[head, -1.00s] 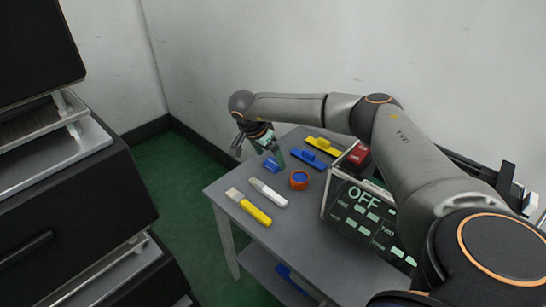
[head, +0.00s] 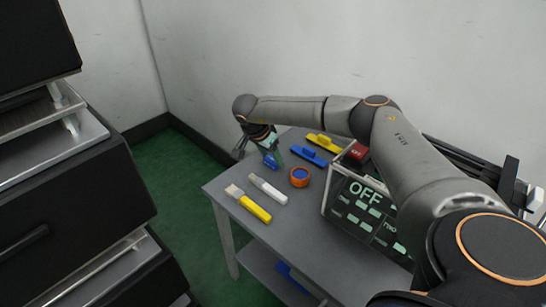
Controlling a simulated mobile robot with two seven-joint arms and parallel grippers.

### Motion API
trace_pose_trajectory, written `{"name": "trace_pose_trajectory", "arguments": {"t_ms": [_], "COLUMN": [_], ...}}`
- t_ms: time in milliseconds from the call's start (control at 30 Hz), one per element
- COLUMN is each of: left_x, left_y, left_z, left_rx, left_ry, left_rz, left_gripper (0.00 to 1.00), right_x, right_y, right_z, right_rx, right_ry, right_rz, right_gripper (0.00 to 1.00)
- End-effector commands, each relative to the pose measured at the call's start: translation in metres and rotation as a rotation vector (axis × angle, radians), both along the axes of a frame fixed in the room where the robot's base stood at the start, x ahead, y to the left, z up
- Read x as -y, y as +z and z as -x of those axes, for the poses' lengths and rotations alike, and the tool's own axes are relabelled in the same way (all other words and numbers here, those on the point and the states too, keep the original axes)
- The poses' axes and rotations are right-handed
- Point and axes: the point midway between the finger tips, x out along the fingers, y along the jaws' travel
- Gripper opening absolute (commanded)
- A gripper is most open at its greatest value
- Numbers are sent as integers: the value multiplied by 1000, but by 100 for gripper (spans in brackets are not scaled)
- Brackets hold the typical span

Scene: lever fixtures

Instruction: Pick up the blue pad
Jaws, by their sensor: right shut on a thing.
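A longer blue block with a raised grip (head: 309,157) lies on the table to the right of the gripper. My left gripper is not in view.
A yellow block (head: 325,143), an orange ring-shaped container (head: 299,177), a white-handled tool (head: 267,189) and a yellow-handled brush (head: 249,205) lie nearby. A box marked OFF (head: 365,205) stands at the right. A black cabinet (head: 65,200) is at the left.

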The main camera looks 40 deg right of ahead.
Motion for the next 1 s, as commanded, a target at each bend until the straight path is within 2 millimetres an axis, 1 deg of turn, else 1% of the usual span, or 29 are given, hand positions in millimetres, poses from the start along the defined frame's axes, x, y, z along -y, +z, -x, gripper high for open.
{"name": "trace_pose_trajectory", "arguments": {"t_ms": [33, 133, 200, 433, 567, 667, 767, 867, 1000], "left_x": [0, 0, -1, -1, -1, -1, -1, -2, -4], "left_y": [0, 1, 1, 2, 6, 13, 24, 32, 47], "left_z": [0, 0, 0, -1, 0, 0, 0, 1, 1], "left_rx": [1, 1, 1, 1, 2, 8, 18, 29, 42], "left_ry": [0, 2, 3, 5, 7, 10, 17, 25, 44], "left_rz": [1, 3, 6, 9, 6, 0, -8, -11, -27], "left_gripper": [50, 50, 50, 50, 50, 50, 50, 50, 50], "right_x": [0, 0, 0, 0, 0, 0, 0, -4, -14], "right_y": [0, 0, 0, 1, 8, 18, 37, 49, 78], "right_z": [0, 0, 0, 0, 0, 0, -1, 10, 31], "right_rx": [0, 0, 0, 0, 1, 1, 3, 2, 2], "right_ry": [0, 0, 0, 0, -1, 0, 1, 3, 3], "right_rz": [0, 0, 0, 0, 0, 0, 0, -1, 0], "right_gripper": [27, 15, 10, 10, 10, 10, 10, 10, 10]}}
